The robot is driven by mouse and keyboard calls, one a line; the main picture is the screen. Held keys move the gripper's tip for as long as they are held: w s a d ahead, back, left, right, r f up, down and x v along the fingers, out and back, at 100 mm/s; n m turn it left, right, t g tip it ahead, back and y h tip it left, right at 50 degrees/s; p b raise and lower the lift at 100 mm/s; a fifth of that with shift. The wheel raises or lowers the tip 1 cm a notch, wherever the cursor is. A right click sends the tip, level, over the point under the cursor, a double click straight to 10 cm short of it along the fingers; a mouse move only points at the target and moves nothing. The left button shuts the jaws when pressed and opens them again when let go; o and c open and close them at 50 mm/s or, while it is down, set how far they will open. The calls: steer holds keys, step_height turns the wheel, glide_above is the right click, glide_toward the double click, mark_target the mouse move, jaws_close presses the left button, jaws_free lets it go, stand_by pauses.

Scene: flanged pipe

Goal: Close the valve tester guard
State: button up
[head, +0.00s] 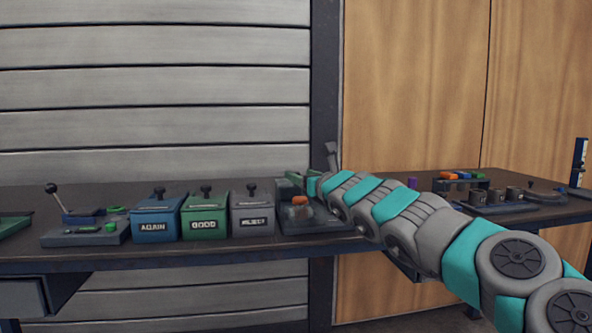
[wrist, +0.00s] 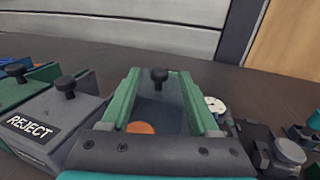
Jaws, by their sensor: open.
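The valve tester (head: 318,222) is a dark unit with an orange part on the bench, right of the bins, partly hidden by my arm. In the wrist view, a dark smoky panel (wrist: 172,112), which looks like its guard, carries a black knob (wrist: 158,76). An orange disc (wrist: 140,127) shows at the panel's lower left. My gripper (wrist: 158,70) has two green fingers, open, on either side of the knob and panel. Nothing is visibly gripped. The gripper shows small above the tester in the head view (head: 298,177). Contact and the guard's angle cannot be told.
The AGAIN bin (head: 156,219), GOOD bin (head: 205,217) and REJECT bin (head: 252,215) stand close on the left, each with a knobbed lid. A lever fixture (head: 85,232) sits farther left. Bench surface behind the tester looks clear.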

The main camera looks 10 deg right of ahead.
mark_target(298, 173)
steer(key=shift+p+x, duration=0.85)
steer(key=shift+x, duration=1)
steer(key=shift+c, duration=0.3)
jaws_close()
